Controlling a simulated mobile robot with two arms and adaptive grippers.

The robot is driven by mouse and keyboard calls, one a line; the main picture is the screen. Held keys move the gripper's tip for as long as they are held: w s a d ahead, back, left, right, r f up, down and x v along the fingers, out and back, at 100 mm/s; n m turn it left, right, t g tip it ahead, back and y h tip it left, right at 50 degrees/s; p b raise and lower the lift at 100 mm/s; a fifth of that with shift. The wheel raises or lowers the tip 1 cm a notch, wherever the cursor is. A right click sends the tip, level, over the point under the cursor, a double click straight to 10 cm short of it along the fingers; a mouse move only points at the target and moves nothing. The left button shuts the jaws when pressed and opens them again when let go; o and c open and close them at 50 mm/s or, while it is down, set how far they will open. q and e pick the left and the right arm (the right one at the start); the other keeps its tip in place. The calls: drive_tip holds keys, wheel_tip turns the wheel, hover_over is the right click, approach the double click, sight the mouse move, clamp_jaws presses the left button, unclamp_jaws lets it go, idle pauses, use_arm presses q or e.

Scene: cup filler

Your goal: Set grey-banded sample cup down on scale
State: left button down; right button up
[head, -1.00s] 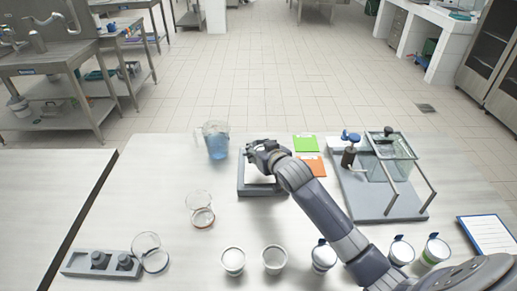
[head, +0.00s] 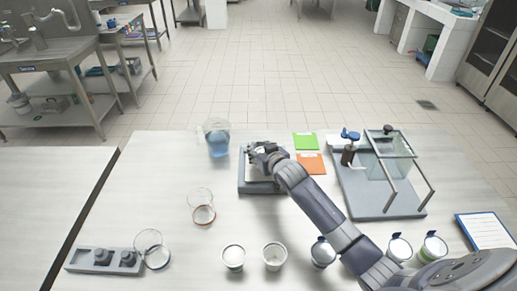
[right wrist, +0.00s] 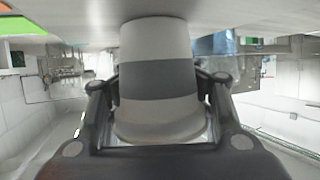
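The scale (head: 260,187) is a low grey block with a lighter plate, in the middle of the table in the head view. My right gripper (head: 262,153) is directly over it and hides part of it. In the right wrist view the grey-banded sample cup (right wrist: 157,80), white with a wide grey band, sits between the two fingers of my right gripper (right wrist: 160,88), which appear shut on it. The cup's narrow end is at or very close to the pale surface; I cannot tell whether it touches. In the head view the cup is mostly hidden. My left gripper is not in view.
A jug of blue liquid (head: 217,140) stands behind left of the scale. Green (head: 305,142) and orange (head: 311,164) cards lie to its right, beside a glass-walled apparatus (head: 385,180). Several cups stand in front, including an open one (head: 274,257).

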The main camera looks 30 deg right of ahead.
drive_tip(key=o, duration=0.6)
drive_tip(key=shift+r, duration=0.2)
drive_tip(key=v, duration=1.2)
drive_tip(key=shift+b, duration=0.45)
drive_tip(key=shift+f, duration=0.1)
